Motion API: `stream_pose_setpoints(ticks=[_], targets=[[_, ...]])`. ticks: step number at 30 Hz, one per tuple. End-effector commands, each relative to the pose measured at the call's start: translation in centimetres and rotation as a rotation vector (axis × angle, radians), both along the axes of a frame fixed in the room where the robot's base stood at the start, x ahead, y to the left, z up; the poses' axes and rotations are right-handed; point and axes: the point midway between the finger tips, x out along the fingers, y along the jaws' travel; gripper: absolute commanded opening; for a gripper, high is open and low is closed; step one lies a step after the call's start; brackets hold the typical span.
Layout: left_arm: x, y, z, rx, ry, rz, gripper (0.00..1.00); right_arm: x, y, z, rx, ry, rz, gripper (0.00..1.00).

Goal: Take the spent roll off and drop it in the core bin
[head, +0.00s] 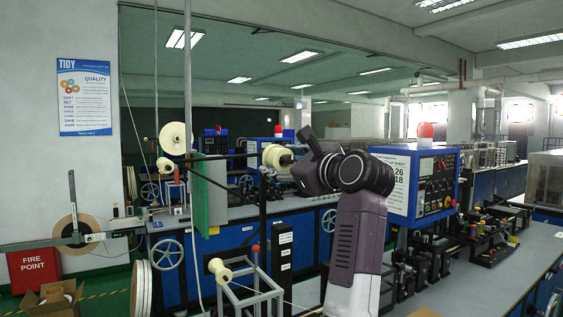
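A cream-coloured roll (276,157) sits on a dark spindle at the top of a stand, near the middle of the head view. I cannot tell from this view whether it is the spent roll.
More cream rolls sit on the left, an upper one (173,138) and a lower one (218,271) on a white frame. A large tape reel (75,230) is at the far left. A blue control cabinet (424,184) stands behind my arm. Grey bench top (490,275) lies right.

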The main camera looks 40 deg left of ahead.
Motion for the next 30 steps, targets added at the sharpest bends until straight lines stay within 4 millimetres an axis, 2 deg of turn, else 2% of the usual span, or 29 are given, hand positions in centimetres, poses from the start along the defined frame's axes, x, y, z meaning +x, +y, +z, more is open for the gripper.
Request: stream_pose_setpoints(ticks=[1,5,30], targets=[[0.00,-0.02,0.03,0.001,0.000,-0.001,0.37,-0.01,-0.03,0.00,0.000,0.000,0.000,0.32],[-0.02,-0.03,0.10,0.002,-0.002,-0.001,0.24,-0.02,-0.06,0.01,-0.001,0.000,0.000,0.32],[-0.18,-0.47,0.74,0.001,-0.002,-0.001,0.24,-0.02,-0.15,0.31,-0.002,0.001,0.001,0.32]])
